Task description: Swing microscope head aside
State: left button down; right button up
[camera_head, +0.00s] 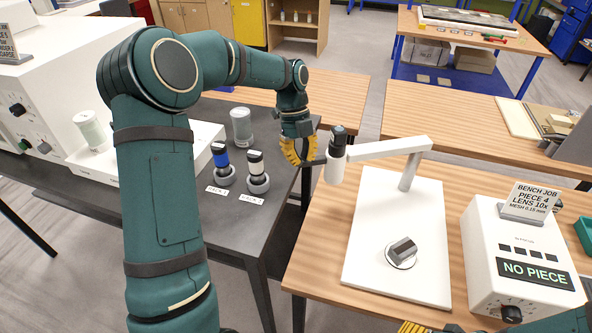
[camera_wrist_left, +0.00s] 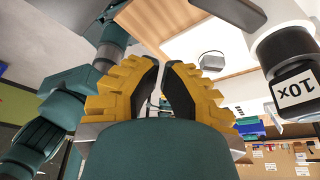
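The microscope head (camera_head: 335,168) is a white cylinder with a black top, at the left end of a white horizontal arm (camera_head: 385,148) on a post. The post stands on a white base plate (camera_head: 420,215), with a grey block (camera_head: 403,250) on a round stage, clear of the head. My left gripper (camera_head: 322,161), yellow and black, is at the head's left side. In the left wrist view its fingers (camera_wrist_left: 162,75) are nearly together with nothing held, and the head (camera_wrist_left: 285,65), labelled 10x, is to their right. Contact is unclear. My right gripper (camera_head: 415,328) barely shows at the bottom edge.
A white control box (camera_head: 505,250) reading NO PIECE stands right of the base plate, with a job sign (camera_head: 530,198) on top. On the dark bench (camera_head: 225,225) at left, two spare lenses (camera_head: 258,172) stand behind labels. A gap separates the benches.

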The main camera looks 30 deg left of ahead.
pick_arm(q)
jog(key=v, duration=0.5)
jog(key=shift+w+d, duration=0.15)
jog(key=shift+w, duration=0.2)
jog(key=shift+s, duration=0.1)
jog(key=shift+f, duration=0.1)
